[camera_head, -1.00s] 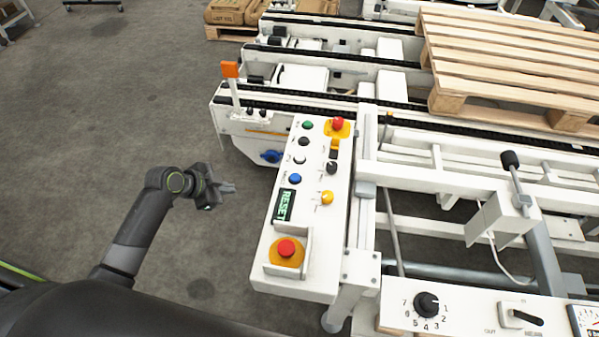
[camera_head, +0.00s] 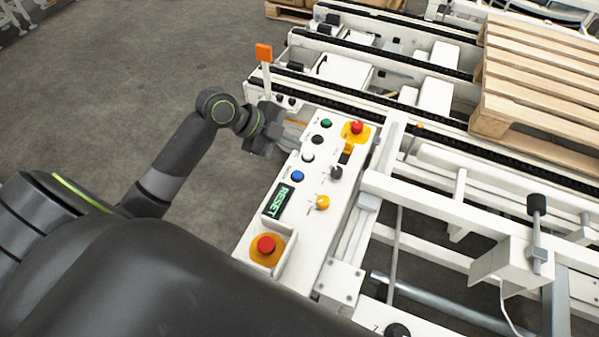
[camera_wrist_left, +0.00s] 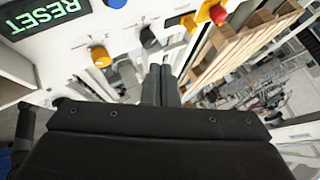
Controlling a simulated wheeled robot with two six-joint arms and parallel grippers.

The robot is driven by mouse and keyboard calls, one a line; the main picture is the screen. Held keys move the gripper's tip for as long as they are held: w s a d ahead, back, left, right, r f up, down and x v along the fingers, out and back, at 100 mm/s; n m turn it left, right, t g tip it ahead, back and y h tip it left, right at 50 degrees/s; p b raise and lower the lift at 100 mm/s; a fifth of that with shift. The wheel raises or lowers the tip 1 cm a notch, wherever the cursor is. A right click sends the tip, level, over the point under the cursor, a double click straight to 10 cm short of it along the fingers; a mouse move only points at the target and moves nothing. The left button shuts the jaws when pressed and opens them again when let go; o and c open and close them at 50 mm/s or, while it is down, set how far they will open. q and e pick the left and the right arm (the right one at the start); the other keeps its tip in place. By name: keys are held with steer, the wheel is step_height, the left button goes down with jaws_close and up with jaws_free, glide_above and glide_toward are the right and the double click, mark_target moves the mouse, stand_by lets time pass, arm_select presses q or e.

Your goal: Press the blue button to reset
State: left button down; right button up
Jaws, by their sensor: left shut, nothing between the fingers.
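The blue button (camera_head: 297,175) sits on the white control panel (camera_head: 243,240), just above the green RESET label (camera_head: 279,201). In the left wrist view the blue button (camera_wrist_left: 116,2) is cut by the top edge. My left gripper (camera_head: 290,140) is at the panel's upper left side, above and left of the blue button and apart from it. In the left wrist view its two fingers (camera_wrist_left: 161,75) are together with nothing between them. My right gripper does not show.
Other panel controls are near: green (camera_head: 326,123), black (camera_head: 317,139) and white (camera_head: 308,157) buttons, a yellow knob (camera_head: 322,202) and red emergency stops (camera_head: 266,244). An orange lamp post (camera_head: 264,53) stands behind. Floor at left is clear.

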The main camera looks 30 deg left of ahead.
arm_select(q)
steer(key=f+b, duration=0.1)
steer(key=b, duration=0.5)
glide_above(293, 175)
step_height(293, 175, down, 7)
steer(key=shift+f+b, duration=0.5)
steer(key=shift+b, duration=0.1)
steer(key=shift+r, duration=0.1)
stand_by(1.2)
steer(key=shift+f, duration=0.2)
steer(key=shift+f+b, duration=0.25)
steer(key=shift+b, duration=0.05)
